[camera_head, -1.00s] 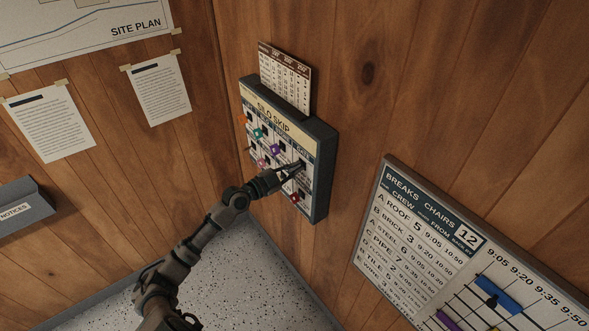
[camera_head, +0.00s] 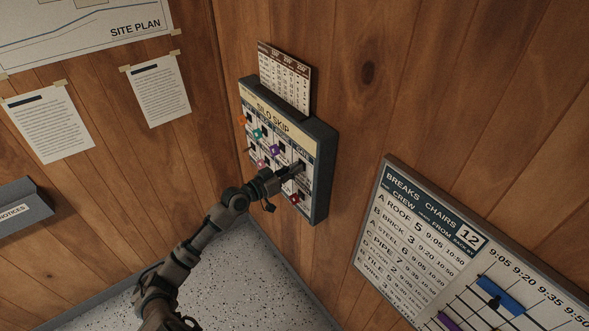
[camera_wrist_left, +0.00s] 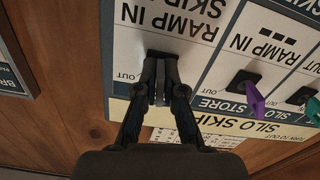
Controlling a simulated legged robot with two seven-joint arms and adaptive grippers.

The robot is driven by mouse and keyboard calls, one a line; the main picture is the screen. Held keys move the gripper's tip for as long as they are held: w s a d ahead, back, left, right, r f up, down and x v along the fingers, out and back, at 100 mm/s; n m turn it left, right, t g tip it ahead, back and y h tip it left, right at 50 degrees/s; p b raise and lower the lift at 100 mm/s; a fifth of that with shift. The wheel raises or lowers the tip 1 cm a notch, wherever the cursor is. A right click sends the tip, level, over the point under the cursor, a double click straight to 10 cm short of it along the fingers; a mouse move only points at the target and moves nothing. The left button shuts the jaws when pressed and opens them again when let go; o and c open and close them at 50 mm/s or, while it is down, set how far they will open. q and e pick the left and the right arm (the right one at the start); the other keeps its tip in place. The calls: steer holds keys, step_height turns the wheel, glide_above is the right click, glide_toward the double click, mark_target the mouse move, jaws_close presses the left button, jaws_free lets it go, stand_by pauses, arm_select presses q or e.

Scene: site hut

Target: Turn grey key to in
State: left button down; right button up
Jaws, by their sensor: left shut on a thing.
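The key board (camera_head: 320,172) is a grey box on the wood wall with a cream "SILO SKIP" header. My left gripper (camera_head: 296,169) reaches its right-hand column and is shut there. In the wrist view, upside down, the left gripper (camera_wrist_left: 159,68) has both fingers closed at a dark keyhole beside an "OUT" mark. A narrow grey piece, the grey key (camera_wrist_left: 159,92), shows between the fingers. The fingers hide most of it, so its exact angle is hard to tell. My right gripper is out of view.
Other keys sit close by: purple (camera_wrist_left: 254,100), teal (camera_wrist_left: 301,95), orange (camera_head: 242,119), pink (camera_head: 261,163) and red (camera_head: 294,198). A calendar (camera_head: 285,80) stands above the box. A breaks board (camera_head: 430,225) hangs to the right, with bare wall between.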

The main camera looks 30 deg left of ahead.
arm_select(q)
steer(key=n+p, duration=0.1)
steer(key=n, duration=0.3)
steer(key=shift+f, duration=0.2)
steer(key=shift+n+p, duration=0.3)
steer(key=shift+n, duration=0.5)
steer(key=c, duration=1.3)
jaws_free()
steer(key=shift+c, duration=0.2)
steer(key=shift+o, duration=0.3)
steer(key=shift+a, duration=0.1)
steer(key=shift+a, duration=0.1)
steer(key=v, duration=1.2)
steer(key=shift+f, duration=0.1)
